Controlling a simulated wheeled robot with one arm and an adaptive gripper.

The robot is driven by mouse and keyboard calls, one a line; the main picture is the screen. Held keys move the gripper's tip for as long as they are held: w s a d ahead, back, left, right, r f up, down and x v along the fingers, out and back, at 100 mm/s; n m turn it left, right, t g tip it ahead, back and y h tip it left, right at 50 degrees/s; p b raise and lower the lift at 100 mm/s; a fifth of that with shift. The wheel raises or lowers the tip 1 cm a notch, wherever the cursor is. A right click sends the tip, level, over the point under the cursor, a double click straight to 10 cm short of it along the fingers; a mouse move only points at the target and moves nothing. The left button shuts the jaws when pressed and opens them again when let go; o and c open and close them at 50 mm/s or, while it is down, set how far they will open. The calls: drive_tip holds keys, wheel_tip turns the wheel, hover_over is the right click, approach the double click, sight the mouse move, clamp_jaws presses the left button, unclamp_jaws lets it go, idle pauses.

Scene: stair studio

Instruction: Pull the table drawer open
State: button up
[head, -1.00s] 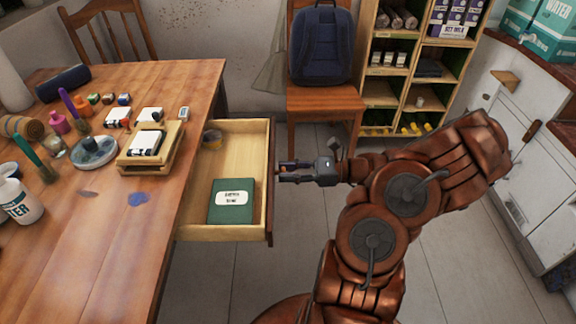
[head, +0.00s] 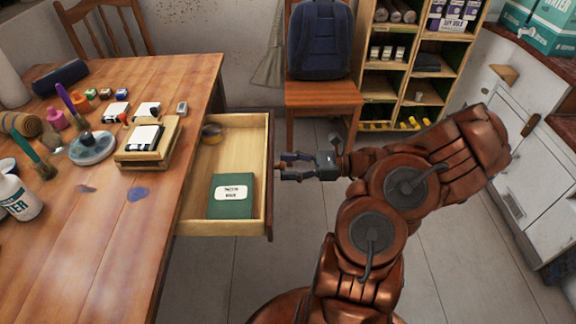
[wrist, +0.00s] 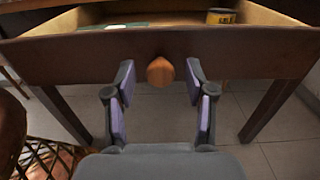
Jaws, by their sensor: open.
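The table drawer (head: 250,150) stands pulled out from the right side of the wooden table (head: 100,250). A green book (head: 231,207) with a white label and a small yellow-banded round tin (head: 211,133) lie inside it. In the wrist view the drawer's dark front (wrist: 70,58) spans the picture, with its round wooden knob (wrist: 160,72) near the middle. My gripper (head: 281,167) is just right of the drawer front. In the wrist view its purple-padded fingers (wrist: 158,92) are spread apart on either side of the knob, touching neither side of it.
A chair (head: 322,95) with a blue backpack (head: 320,40) stands behind the drawer, beside a shelf unit (head: 408,65). White cabinets (head: 520,130) line the right. Paints, a water bottle and a small wooden stand crowd the tabletop. Grey floor below the drawer is free.

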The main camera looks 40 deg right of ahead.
drive_tip(key=v, duration=1.1)
drive_tip(key=shift+s+d, duration=0.15)
drive_tip(key=shift+d, duration=0.1)
